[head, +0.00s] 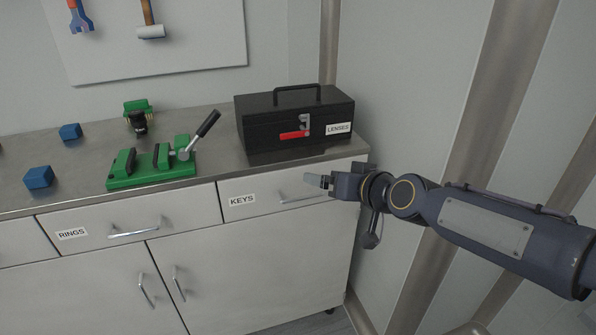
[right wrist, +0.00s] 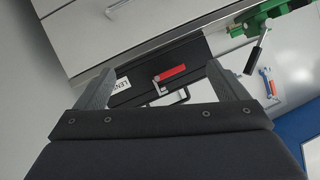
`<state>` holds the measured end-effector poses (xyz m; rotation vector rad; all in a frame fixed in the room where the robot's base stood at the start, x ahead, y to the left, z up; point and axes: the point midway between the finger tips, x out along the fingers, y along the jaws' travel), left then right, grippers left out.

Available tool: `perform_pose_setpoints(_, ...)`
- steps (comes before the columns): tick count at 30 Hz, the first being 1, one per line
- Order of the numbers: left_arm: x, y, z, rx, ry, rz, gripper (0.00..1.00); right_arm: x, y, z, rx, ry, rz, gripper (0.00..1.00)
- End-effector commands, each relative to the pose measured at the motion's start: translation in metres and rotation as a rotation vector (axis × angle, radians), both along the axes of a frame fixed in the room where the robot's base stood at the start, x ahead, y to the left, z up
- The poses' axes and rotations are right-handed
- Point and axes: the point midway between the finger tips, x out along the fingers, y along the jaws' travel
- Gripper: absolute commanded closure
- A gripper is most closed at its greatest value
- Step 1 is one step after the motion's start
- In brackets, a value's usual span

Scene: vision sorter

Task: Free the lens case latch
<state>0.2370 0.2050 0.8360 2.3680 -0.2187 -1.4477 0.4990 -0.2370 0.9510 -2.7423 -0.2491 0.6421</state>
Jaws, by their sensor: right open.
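The lens case (head: 262,126) is a black box with a top handle and a LENSES label, standing shut at the right end of the counter. Its latch has a red lever (head: 294,135) lying roughly level across the front, below a silver hasp (head: 304,121). The red lever also shows in the right wrist view (right wrist: 172,73), seen between my fingers. My right gripper (head: 317,181) is open and empty, in front of and below the case, apart from the latch. It also shows in the right wrist view (right wrist: 160,67). My left gripper is out of view.
A green vise (head: 150,170) with a dark-handled lever stands left of the case. Blue blocks (head: 39,177) and another green device (head: 138,107) sit farther left. Drawers labelled RINGS and KEYS (head: 265,195) are below the counter; a wall stands right of the case.

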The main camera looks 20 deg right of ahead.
Motion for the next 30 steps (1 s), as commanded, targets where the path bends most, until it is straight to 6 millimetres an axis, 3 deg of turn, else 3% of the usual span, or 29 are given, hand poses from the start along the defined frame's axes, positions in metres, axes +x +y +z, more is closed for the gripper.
perform_pose_setpoints(1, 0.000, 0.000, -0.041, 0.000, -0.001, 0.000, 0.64, 0.027, 0.007, -0.027, -0.055, -0.072, -0.017, 0.07)
perform_pose_setpoints(3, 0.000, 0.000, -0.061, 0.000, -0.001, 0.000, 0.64, 0.055, 0.010, -0.024, -0.127, -0.178, -0.056, 0.07)
perform_pose_setpoints(7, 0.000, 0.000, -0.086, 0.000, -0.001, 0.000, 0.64, 0.086, 0.019, -0.007, -0.239, -0.343, -0.108, 0.07)
perform_pose_setpoints(13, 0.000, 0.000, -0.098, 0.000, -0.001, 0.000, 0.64, 0.102, 0.027, 0.013, -0.311, -0.458, -0.143, 0.07)
perform_pose_setpoints(19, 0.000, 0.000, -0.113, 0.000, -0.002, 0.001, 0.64, 0.128, 0.026, 0.011, -0.315, -0.458, -0.147, 0.07)
perform_pose_setpoints(30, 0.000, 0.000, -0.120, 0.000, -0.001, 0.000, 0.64, 0.172, 0.029, 0.015, -0.311, -0.458, -0.145, 0.07)
